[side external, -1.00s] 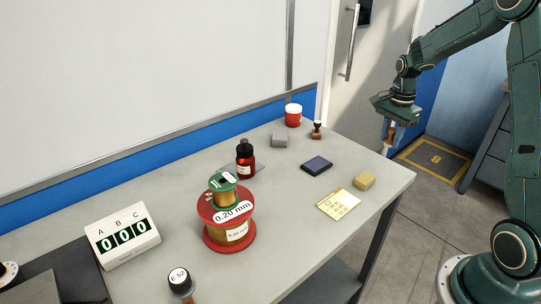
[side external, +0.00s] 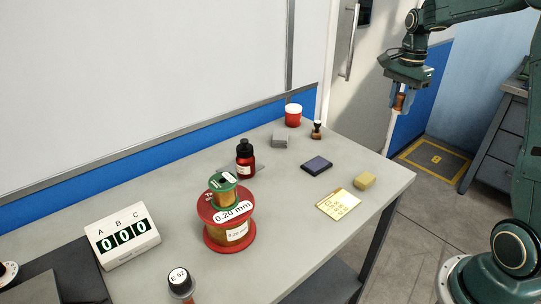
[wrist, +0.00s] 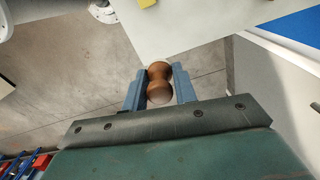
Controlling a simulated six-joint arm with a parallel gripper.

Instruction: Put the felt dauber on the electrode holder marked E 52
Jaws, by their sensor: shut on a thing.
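My gripper (side external: 399,104) is shut on a brown, waisted wooden piece, which I take to be the felt dauber (side external: 399,102); its felt end is not clear. In the wrist view the dauber (wrist: 159,80) sits between the two blue-grey fingers (wrist: 160,88). My gripper is up in the air beyond the bench's far right end, far from the electrode holder. The electrode holder marked E 52 (side external: 180,283) stands at the front of the bench, with a black cap and round white label; its lower part is cut off by the picture edge.
On the bench (side external: 290,235) stand a red wire spool (side external: 230,237) with a smaller spool on top, a dark red bottle (side external: 245,160), and a white A B C counter (side external: 123,236).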

